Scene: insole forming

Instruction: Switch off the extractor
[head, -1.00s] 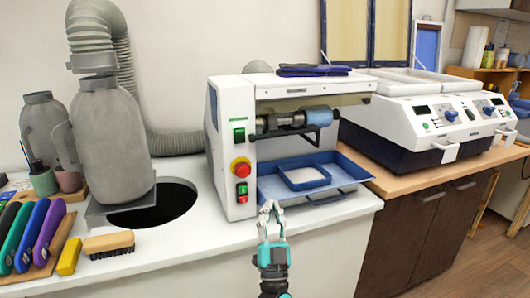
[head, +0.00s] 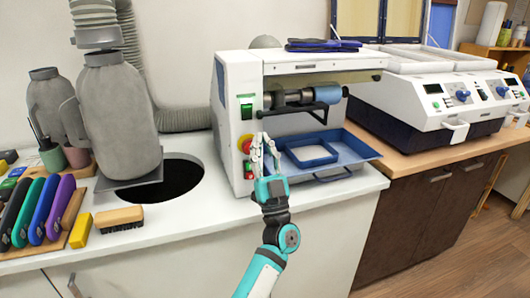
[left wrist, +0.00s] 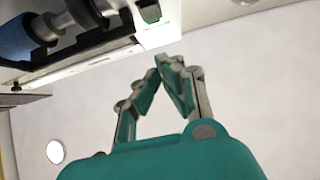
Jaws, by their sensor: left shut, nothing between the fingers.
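A white machine (head: 236,90) with a roller and a blue tray stands on the counter. Its front panel carries a green switch (head: 247,107), a red mushroom button on yellow (head: 246,144) and a small green-and-red switch (head: 248,170) below. My left gripper (head: 264,138) is shut and empty, fingertips up, just right of the red button in the head view and partly covering the panel edge. Contact cannot be told. My right gripper is not in view.
A grey canister with a hose (head: 118,115) stands by a dark round hole (head: 180,181) in the counter. Coloured tools (head: 40,208) and a brush (head: 119,219) lie at the left. A two-bay heating unit (head: 425,100) stands at the right.

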